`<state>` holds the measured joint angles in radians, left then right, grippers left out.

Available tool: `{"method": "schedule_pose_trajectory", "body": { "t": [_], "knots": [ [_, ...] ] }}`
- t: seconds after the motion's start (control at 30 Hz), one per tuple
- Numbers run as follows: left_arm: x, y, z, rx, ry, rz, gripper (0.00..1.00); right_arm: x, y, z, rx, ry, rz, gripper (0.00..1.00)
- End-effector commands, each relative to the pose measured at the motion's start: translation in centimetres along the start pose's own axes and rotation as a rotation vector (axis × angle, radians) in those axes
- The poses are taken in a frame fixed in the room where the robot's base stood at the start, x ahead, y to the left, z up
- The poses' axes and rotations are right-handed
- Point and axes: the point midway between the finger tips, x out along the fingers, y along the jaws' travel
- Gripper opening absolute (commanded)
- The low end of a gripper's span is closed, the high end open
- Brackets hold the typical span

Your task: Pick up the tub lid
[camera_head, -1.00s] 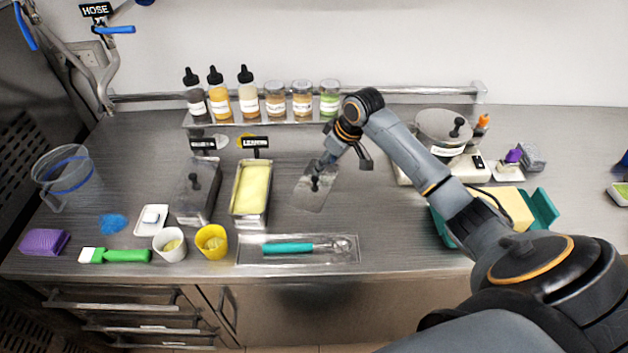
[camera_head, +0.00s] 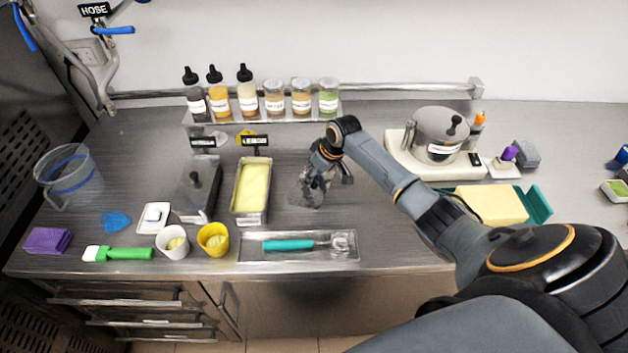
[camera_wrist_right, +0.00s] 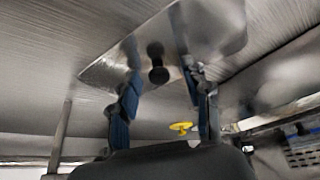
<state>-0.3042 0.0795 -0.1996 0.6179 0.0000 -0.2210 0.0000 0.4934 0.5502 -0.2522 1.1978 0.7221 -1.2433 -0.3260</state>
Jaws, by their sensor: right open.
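The tub lid (camera_head: 299,196) is a thin metal plate lying on the counter to the right of the lemon tub (camera_head: 238,192). In the head view my right gripper (camera_head: 312,188) is over the lid and hides much of it, including its knob. In the right wrist view the lid (camera_wrist_right: 215,25) shows with its black knob (camera_wrist_right: 157,72). My right gripper (camera_wrist_right: 163,78) is open there, with one blue-grey finger on each side of the knob. Gaps show between the knob and both fingers. The left gripper is not in view.
A covered tub (camera_head: 184,204) stands left of the lemon tub. A shallow tray (camera_head: 350,254) with a teal-handled scoop lies in front. Bottles and jars line a rack (camera_head: 265,119) at the back. A lidded pot (camera_head: 440,125) stands on a pale base to the right.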

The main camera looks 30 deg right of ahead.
Motion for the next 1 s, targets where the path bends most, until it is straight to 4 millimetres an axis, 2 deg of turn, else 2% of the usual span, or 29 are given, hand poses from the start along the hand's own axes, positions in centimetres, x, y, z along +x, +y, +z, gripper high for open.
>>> {"method": "schedule_pose_trajectory", "body": {
  "t": [0.03,0.07,0.2,0.27,0.3,0.73,0.9,1.0],
  "knots": [
    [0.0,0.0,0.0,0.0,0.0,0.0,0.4,0.0,0.0,0.0,0.0,0.0,0.0,0.48],
    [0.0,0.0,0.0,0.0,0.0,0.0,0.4,0.0,0.0,0.0,0.0,0.0,0.0,0.44],
    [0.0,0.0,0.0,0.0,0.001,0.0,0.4,0.0,0.0,0.0,0.0,0.0,0.0,0.15],
    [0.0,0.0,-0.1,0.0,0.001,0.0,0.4,0.0,0.0,0.0,0.0,0.0,0.0,0.03],
    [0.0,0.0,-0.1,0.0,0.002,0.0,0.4,0.0,0.0,0.0,0.0,0.0,0.0,0.0],
    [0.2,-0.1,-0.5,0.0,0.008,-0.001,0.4,-0.7,0.1,-0.3,0.0,0.001,0.0,0.0],
    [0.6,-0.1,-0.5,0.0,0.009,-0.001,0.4,-2.7,0.1,-1.3,-0.002,0.005,0.001,0.0],
    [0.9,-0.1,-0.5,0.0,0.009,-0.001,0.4,-4.3,-0.6,-0.8,-0.003,0.002,0.001,0.0]
  ]
}}
